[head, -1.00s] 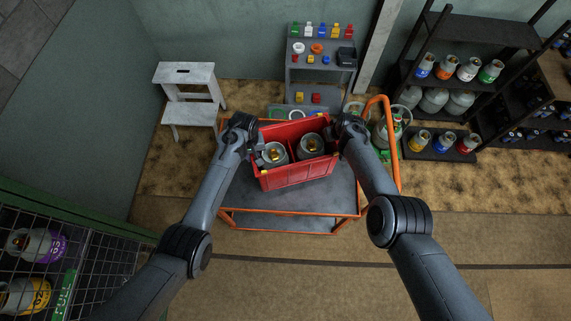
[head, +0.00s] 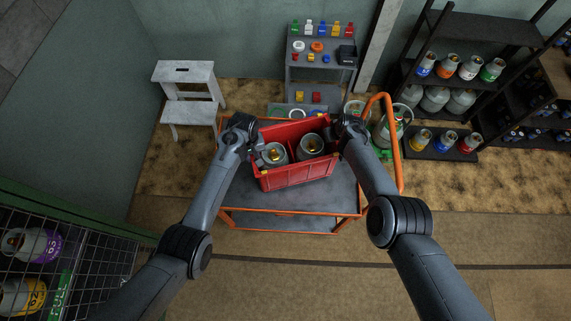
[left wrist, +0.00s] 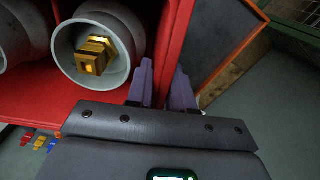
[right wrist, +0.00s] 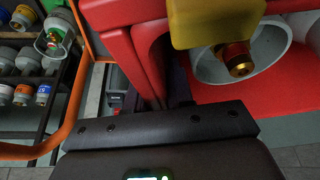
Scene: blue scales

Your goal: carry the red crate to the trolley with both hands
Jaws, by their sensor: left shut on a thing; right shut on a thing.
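The red crate (head: 297,178) is over the grey deck of the orange-framed trolley (head: 275,209) in the head view. I cannot tell whether it touches the deck. It holds two grey gas cylinders (head: 311,146) with brass valves. My left gripper (head: 250,137) is at the crate's left end; in the left wrist view its fingers (left wrist: 165,88) straddle the red wall (left wrist: 172,45). My right gripper (head: 341,133) is at the right end, shut on the crate's wall, which also shows in the right wrist view (right wrist: 150,45); its fingertips are mostly hidden there.
The trolley's orange handle (head: 394,150) rises on the right, near my right arm. A grey step stool (head: 186,95) stands at the back left. A small shelf unit (head: 318,75) is behind the crate. Dark racks with cylinders (head: 468,68) stand at the right; a mesh cage (head: 95,262) is at lower left.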

